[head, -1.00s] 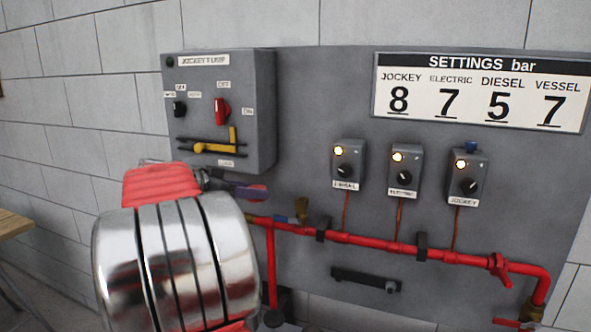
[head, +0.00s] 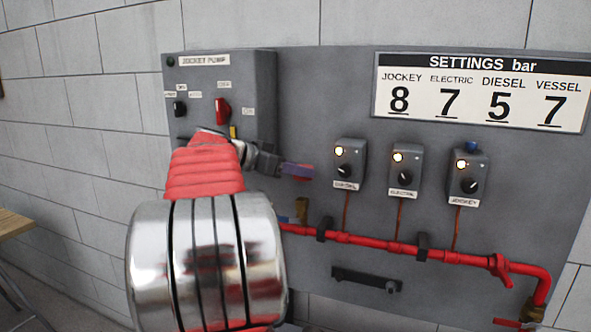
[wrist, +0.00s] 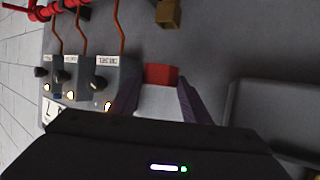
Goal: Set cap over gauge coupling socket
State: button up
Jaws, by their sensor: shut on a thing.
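My gripper (head: 300,171) has purple fingers and is raised in front of the grey panel, between the jockey pump box and the diesel switch box. It is shut on a small red cap, which shows between the fingers in the wrist view (wrist: 160,75) and partly behind them in the head view (head: 306,168). A brass fitting, which looks like the gauge coupling socket (head: 301,208), stands up on the red pipe below the gripper. It also shows at the top of the wrist view (wrist: 168,14). The cap is apart from it.
The jockey pump box (head: 255,95) juts out left of the gripper. The diesel switch box (head: 349,163) is close on the right, with more switch boxes beyond. The red pipe (head: 390,244) runs below. A black bracket (head: 365,281) sits under it.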

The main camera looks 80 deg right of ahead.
jog(key=shift+a, duration=0.1)
jog(key=shift+f, duration=2.5)
jog(key=shift+w+f, duration=0.1)
jog(key=shift+f, duration=1.85)
dwell(1.0)
jog(key=o, duration=1.2)
jog(key=shift+a, duration=0.1)
jog(key=v, duration=1.3)
jog(key=shift+w+a, duration=0.2)
jog(key=shift+w, duration=0.05)
jog(key=shift+r, duration=0.1)
